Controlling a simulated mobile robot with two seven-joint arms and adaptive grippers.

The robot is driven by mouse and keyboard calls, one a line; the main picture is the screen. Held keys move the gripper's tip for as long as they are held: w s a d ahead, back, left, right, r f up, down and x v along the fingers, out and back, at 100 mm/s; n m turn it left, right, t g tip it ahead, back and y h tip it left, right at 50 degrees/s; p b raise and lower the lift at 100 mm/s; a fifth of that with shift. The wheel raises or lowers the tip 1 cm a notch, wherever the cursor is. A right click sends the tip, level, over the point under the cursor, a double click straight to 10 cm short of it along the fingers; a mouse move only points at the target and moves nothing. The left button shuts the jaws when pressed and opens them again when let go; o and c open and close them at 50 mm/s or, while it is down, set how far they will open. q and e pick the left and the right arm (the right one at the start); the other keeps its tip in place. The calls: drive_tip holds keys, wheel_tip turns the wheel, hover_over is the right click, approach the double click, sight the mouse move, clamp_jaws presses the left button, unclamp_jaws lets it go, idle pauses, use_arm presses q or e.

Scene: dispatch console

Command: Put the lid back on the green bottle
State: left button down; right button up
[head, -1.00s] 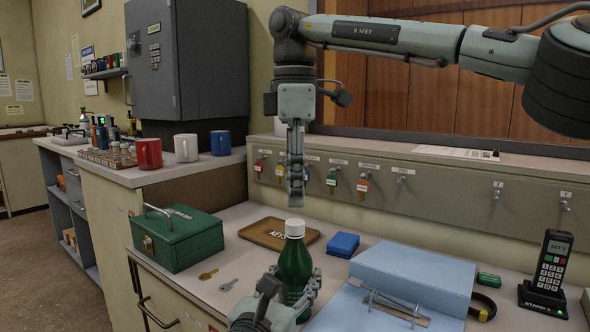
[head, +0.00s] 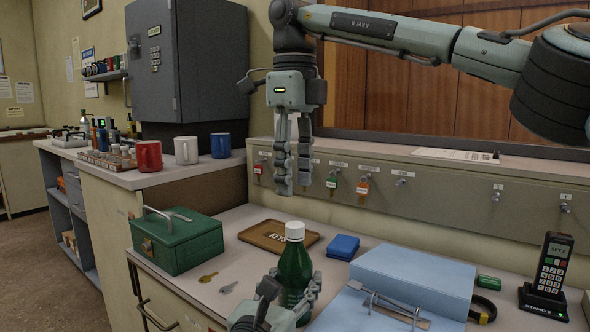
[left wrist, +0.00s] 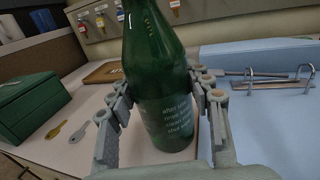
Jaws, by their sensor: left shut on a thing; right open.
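The green bottle (head: 295,268) stands upright on the desk. A white lid (head: 294,230) sits on its top; I cannot tell how tightly. My left gripper (head: 300,308) is shut around the bottle's lower body, and the left wrist view shows its fingers on both sides of the bottle (left wrist: 158,75). The lid is out of that view. My right gripper (head: 294,185) is open and empty, pointing down above the lid, with a clear gap between its fingertips and the lid.
A green cash box (head: 178,240), two loose keys (head: 208,277) and a brown key tray (head: 278,236) are left of the bottle. A blue block (head: 343,246), a light blue binder (head: 415,280) and a phone (head: 547,272) are to the right. Hanging keys line the wall behind.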

sight(295, 224)
drive_tip(key=n, duration=0.4)
drive_tip(key=shift+r, duration=0.15)
drive_tip(key=n, duration=0.3)
drive_tip(key=shift+r+n, duration=0.1)
drive_tip(key=shift+n, duration=0.2)
drive_tip(key=shift+f, duration=4)
drive_tip(key=shift+c, duration=0.2)
